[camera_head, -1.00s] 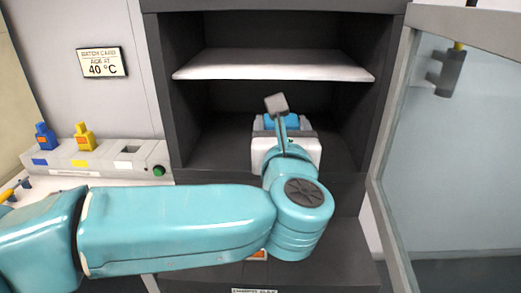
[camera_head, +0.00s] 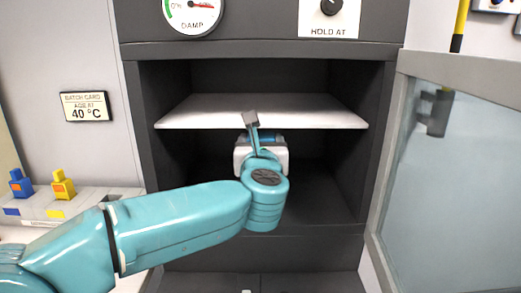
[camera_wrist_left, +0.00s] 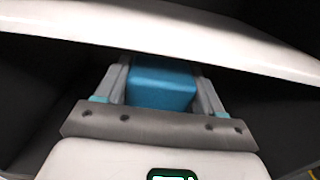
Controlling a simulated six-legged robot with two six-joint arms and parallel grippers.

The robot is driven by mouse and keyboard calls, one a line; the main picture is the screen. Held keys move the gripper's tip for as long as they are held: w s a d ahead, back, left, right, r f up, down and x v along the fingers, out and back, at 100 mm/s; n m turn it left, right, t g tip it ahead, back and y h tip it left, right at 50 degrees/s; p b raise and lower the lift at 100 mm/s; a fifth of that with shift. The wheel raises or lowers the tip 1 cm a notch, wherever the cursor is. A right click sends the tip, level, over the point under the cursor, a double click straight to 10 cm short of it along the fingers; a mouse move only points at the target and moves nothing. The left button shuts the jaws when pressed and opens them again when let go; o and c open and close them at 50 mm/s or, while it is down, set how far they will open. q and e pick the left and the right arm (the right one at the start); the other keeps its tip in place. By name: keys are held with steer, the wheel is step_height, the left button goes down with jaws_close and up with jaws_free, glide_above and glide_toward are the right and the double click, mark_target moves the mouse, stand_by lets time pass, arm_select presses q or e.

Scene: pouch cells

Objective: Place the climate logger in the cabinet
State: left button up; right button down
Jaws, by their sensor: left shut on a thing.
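The climate logger appears to be the blue block (camera_wrist_left: 162,84) in the left wrist view, held between two pale fingers. My left gripper (camera_wrist_left: 160,75) is shut on it. In the head view the gripper's white housing (camera_head: 243,155) is inside the open cabinet (camera_head: 148,150), below its white shelf (camera_head: 330,112). A bit of the blue block (camera_head: 265,138) shows above the housing. The shelf (camera_wrist_left: 250,45) crosses the wrist view above and near the block. The block's underside and far end are hidden. My right gripper is not in view.
The cabinet's glass door (camera_head: 445,190) stands open on the right. The floor of the lower compartment (camera_head: 325,205) looks clear right of my wrist. A blue piece (camera_head: 20,184) and a yellow piece (camera_head: 63,186) stand on a white unit at left.

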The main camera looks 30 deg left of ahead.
arm_select(q)
steer(key=x, duration=0.2)
steer(key=shift+w+a, duration=0.1)
steer(key=shift+w, duration=0.15)
steer(key=f, duration=0.2)
steer(key=w+f, duration=0.1)
steer(key=shift+w+a+f+b, duration=0.1)
steer(key=shift+a+f+b, duration=0.15)
steer(key=shift+a+b, duration=0.1)
steer(key=shift+f, duration=0.1)
steer(key=shift+f, duration=0.15)
steer(key=o, duration=1.6)
steer(key=shift+r, duration=0.2)
